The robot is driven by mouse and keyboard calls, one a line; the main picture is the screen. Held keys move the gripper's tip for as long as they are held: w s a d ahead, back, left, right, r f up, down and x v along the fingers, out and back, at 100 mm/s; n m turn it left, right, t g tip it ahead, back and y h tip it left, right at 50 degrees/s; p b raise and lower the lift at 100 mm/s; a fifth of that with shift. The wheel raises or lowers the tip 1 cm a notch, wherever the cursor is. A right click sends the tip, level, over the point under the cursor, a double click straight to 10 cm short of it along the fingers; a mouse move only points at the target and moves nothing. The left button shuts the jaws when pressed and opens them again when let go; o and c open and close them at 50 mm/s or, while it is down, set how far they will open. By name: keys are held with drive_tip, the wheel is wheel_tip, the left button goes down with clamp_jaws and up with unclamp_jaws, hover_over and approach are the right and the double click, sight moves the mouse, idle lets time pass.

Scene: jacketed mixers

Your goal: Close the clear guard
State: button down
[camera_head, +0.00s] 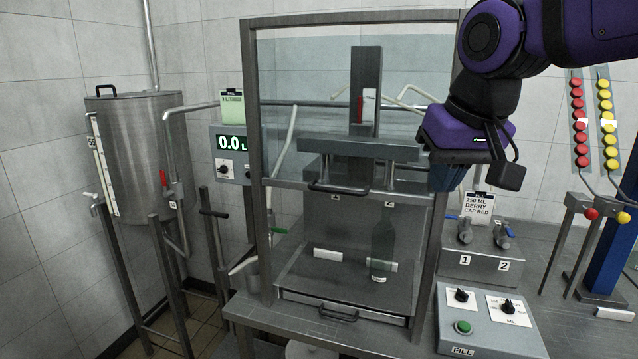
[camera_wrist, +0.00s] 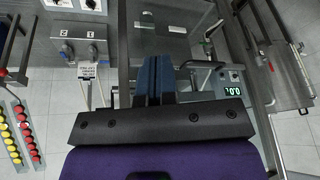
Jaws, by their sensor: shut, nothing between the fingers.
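The clear guard (camera_head: 300,100) is a see-through panel in a metal frame on the filling machine. It is raised: its bottom rail, with a dark bar handle (camera_head: 340,188), sits about halfway down, and the space below is open. My gripper (camera_head: 449,180) is at the frame's right post, in front of or beside it, to the right of the handle and apart from it. Its blue fingers (camera_wrist: 153,78) are shut and empty, and point down in the head view. Whether the fingers touch the post cannot be told.
A green bottle (camera_head: 383,243) stands inside the open bay. A drawer-like handle (camera_head: 338,314) is below it. To the right are a numbered valve box (camera_head: 484,265) and a FILL button panel (camera_head: 490,322). A steel tank (camera_head: 140,150) stands at left, beside a 0.0 display (camera_head: 230,142).

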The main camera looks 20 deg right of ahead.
sight(344, 112)
drive_tip(key=w+a+r+m+g+h, duration=0.1)
drive_tip(key=w+a+r+m, duration=0.25)
drive_tip(key=w, duration=0.55)
drive_tip(key=w+a+r+m+g, duration=0.1)
drive_tip(key=w+a+r+m, duration=0.2)
drive_tip(key=w, duration=0.7)
wheel_tip(344, 112, down, 14)
drive_tip(key=w+n, duration=0.1)
drive_tip(key=shift+w+d, duration=0.3)
drive_tip(key=shift+w, duration=0.05)
drive_tip(key=s+a+x, duration=0.1)
drive_tip(key=s+x, duration=0.2)
drive_tip(key=x, duration=1.3)
drive_tip(key=s+a+f+x, duration=0.1)
drive_tip(key=s+x, duration=0.2)
drive_tip(key=x, duration=1.4)
drive_tip(key=shift+s+a+f, duration=0.15)
drive_tip(key=shift+s+a, duration=0.2)
drive_tip(key=shift+a, duration=0.1)
drive_tip(key=shift+g, duration=0.3)
